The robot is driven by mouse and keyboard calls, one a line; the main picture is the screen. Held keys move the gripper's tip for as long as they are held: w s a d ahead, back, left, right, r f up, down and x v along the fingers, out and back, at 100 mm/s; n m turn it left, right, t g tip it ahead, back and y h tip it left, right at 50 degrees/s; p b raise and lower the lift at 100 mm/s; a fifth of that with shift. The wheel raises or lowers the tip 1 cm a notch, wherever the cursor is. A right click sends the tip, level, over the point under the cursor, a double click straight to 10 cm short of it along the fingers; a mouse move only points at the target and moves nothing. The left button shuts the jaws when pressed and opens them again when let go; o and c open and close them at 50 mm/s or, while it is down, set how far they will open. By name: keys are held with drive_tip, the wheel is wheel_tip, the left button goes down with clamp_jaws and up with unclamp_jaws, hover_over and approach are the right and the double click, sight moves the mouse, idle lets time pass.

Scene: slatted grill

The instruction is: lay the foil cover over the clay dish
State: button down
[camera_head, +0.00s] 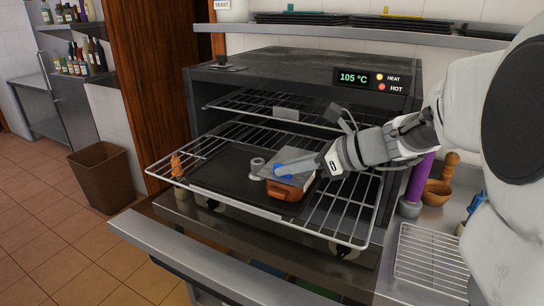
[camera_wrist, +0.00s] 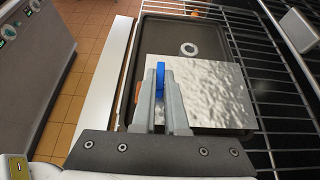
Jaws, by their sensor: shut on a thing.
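The clay dish (camera_head: 288,192) is orange-brown and stands on a dark tray (camera_head: 216,180) on the pulled-out oven rack. The foil cover (camera_head: 285,156) is a flat grey sheet above the dish; it fills much of the wrist view (camera_wrist: 215,90). My gripper (camera_head: 281,170) is shut on the cover's blue tab (camera_wrist: 160,76), which shows between the fingers in the wrist view (camera_wrist: 164,90). The cover hides most of the dish; the dish's front wall shows below it. A sliver of orange (camera_wrist: 137,91) shows left of the fingers. I cannot tell whether cover and dish touch.
A pale grey ring-like object (camera_head: 257,166) stands on the tray beside the cover. The wire rack (camera_head: 335,212) surrounds the tray. The open oven (camera_head: 300,75) reads 105 °C, with HEAT and HOT lights lit. An orange object (camera_head: 177,165) is at the rack's left edge.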

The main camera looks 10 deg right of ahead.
drive_tip(key=shift+f+b, duration=0.3)
drive_tip(key=shift+f, duration=0.25)
drive_tip(key=c, duration=0.9)
unclamp_jaws()
drive_tip(key=shift+o, duration=0.2)
wheel_tip(320, 180, up, 7)
drive_tip(key=p, duration=0.7)
drive_tip(key=shift+r, duration=0.15)
